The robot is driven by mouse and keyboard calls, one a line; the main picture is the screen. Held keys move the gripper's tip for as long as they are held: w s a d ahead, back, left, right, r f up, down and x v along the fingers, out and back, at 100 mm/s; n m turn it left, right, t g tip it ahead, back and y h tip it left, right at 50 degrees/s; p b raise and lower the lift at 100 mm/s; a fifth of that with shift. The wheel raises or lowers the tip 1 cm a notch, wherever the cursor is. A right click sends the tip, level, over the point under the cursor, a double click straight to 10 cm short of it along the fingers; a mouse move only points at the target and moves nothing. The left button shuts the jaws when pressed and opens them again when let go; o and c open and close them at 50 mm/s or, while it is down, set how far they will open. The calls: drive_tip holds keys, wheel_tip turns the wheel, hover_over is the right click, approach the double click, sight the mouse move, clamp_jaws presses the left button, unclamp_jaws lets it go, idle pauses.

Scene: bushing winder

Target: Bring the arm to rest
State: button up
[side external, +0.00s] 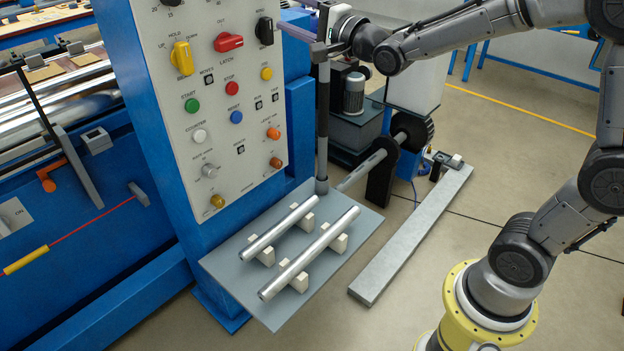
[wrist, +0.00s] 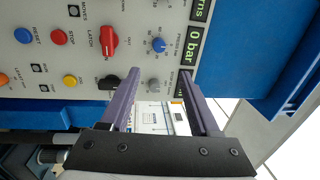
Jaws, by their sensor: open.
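My gripper (side external: 292,14) is at the top of the side view, by the right edge of the control panel (side external: 212,95). Its purple fingers point left toward the panel. In the wrist view my gripper (wrist: 160,75) is open, with nothing held between the two fingers. A black knob (wrist: 108,82) appears beside the left fingertip; I cannot tell whether they touch. A red latch knob (wrist: 109,40) and a blue knob (wrist: 158,45) lie beyond the tips. A display (wrist: 196,45) reads 0 bar.
A shelf (side external: 225,262) below the panel carries two silver tubes (side external: 310,253) on white blocks. A grey upright post (side external: 322,130) stands at the shelf's far corner, close below my gripper. A long grey bar (side external: 410,235) lies to the right. Open floor (side external: 530,140) extends right.

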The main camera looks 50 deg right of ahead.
drive_tip(key=s+a+n+g, duration=0.1)
drive_tip(key=s+n+g, duration=0.35)
drive_tip(key=s, duration=0.95)
drive_tip(key=s+f+n+g, duration=0.9)
drive_tip(key=s+f+n, duration=0.4)
drive_tip(key=s+f, duration=0.4)
drive_tip(key=s+a, duration=0.1)
drive_tip(key=s, duration=0.2)
drive_tip(key=shift+f, duration=0.25)
